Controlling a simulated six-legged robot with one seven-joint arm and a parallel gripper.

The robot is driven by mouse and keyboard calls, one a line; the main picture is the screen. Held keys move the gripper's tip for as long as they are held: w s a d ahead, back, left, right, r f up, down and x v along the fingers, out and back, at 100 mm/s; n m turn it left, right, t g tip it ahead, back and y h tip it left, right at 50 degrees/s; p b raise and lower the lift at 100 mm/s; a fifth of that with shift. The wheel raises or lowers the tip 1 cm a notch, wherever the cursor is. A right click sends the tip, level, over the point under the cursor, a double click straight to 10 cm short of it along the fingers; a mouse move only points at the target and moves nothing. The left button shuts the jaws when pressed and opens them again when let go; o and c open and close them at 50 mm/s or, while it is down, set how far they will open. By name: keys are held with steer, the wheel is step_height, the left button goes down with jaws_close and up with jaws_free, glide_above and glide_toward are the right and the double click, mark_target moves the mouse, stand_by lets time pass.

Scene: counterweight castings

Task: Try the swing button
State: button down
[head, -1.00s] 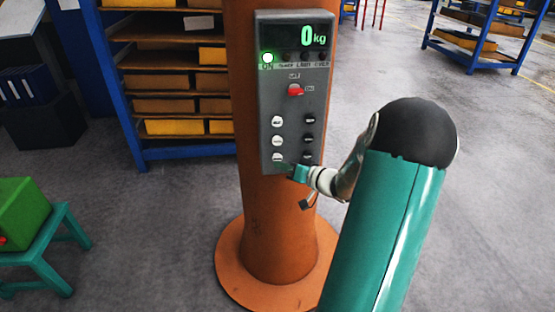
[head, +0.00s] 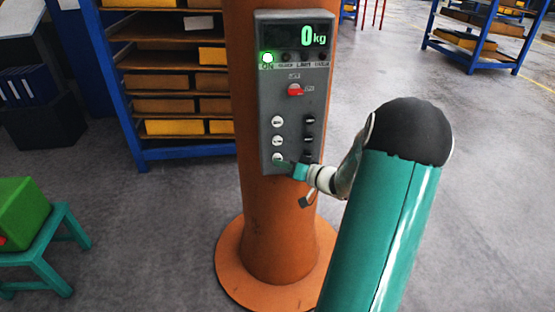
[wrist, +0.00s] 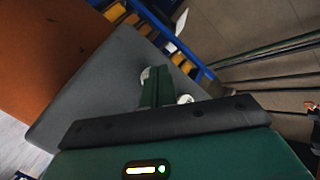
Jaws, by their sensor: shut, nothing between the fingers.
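A grey control panel (head: 265,100) is mounted on an orange column. It has a white button column at left, with a top (head: 277,121), middle (head: 277,140) and bottom button (head: 277,157), and black buttons (head: 309,119) at right. Their labels are too small to read, so I cannot tell which is swing. My gripper (head: 281,162) is shut and empty, its tip at the bottom white button; I cannot tell whether it touches. In the wrist view, the shut fingers (wrist: 156,74) reach over the panel (wrist: 95,85), with white buttons (wrist: 186,99) partly showing beside them.
The display (head: 313,36) reads 0 kg and a green lamp (head: 267,57) is lit. A red switch (head: 295,90) sits mid-panel. A blue shelf rack (head: 180,156) stands behind left, a green box (head: 18,212) on a teal stool (head: 42,266) at left.

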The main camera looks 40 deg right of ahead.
steer(key=shift+w+d, duration=0.25)
steer(key=shift+w, duration=0.15)
stand_by(1.5)
steer(key=shift+s, duration=0.15)
stand_by(3.1)
steer(key=shift+s+a, duration=0.5)
steer(key=shift+s, duration=0.1)
steer(key=shift+s+a, duration=0.7)
steer(key=shift+s, duration=0.35)
steer(key=shift+s+a, duration=0.7)
steer(key=shift+s, duration=0.3)
